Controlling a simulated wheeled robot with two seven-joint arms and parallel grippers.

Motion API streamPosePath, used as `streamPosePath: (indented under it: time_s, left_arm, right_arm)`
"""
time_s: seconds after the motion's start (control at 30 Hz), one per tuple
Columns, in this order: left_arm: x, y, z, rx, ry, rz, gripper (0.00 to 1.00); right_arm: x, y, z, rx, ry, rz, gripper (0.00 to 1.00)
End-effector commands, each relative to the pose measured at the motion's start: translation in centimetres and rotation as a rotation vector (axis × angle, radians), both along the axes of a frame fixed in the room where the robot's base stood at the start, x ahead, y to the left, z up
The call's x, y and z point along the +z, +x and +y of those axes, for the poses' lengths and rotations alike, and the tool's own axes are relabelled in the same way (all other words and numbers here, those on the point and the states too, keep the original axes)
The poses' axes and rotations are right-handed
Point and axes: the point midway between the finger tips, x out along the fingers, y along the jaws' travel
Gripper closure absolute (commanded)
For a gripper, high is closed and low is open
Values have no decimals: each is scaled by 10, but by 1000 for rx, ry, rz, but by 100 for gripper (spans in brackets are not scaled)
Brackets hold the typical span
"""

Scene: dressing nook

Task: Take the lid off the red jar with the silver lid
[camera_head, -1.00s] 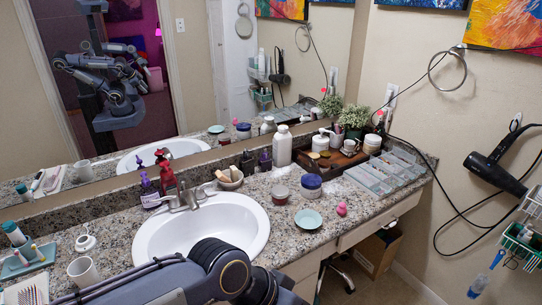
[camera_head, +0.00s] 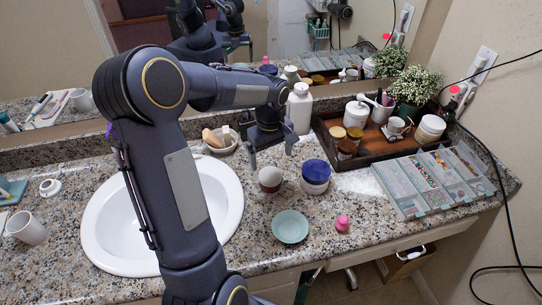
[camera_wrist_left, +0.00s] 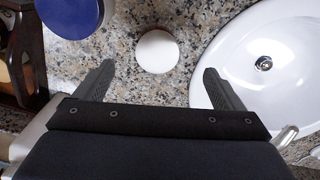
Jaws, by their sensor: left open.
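The small red jar (camera_head: 270,183) stands on the granite counter, right of the sink, with its pale silver lid (camera_head: 270,173) on top. In the left wrist view the lid (camera_wrist_left: 157,51) is a plain pale disc seen from above, and it hides the jar's body. My left gripper (camera_head: 272,157) is open and empty, behind and above the jar. In the left wrist view its fingers (camera_wrist_left: 157,75) point toward the lid, one on each side, with clear gaps. I cannot tell its exact height above the lid. My right gripper is not in view.
A blue-lidded jar (camera_head: 315,174) stands close on the right of the red jar. A teal dish (camera_head: 290,227) and a pink bottle (camera_head: 342,223) are in front. The sink (camera_head: 230,205) is left. A white bottle (camera_head: 300,110) and wooden tray (camera_head: 330,140) stand behind.

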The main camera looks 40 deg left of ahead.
Motion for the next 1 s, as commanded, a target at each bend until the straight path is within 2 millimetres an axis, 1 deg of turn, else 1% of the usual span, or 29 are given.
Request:
streamPosePath:
  time_s: [0.03,0.1,0.27,0.5,0.6,0.8,1.0]
  left_arm:
    - [-7,4,3,23,2,11,10]
    - [-13,7,6,44,4,20,10]
    - [-28,8,8,56,6,25,10]
    - [-65,7,7,54,5,26,10]
    - [-78,8,7,54,5,25,10]
    - [-91,8,7,53,6,22,10]
    - [-92,8,7,53,6,21,10]
  right_arm:
    - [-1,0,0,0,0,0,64]
    - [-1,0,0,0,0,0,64]
    - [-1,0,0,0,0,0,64]
    - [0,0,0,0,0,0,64]
    - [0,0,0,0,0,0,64]
    - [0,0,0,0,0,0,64]
    - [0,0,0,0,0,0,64]
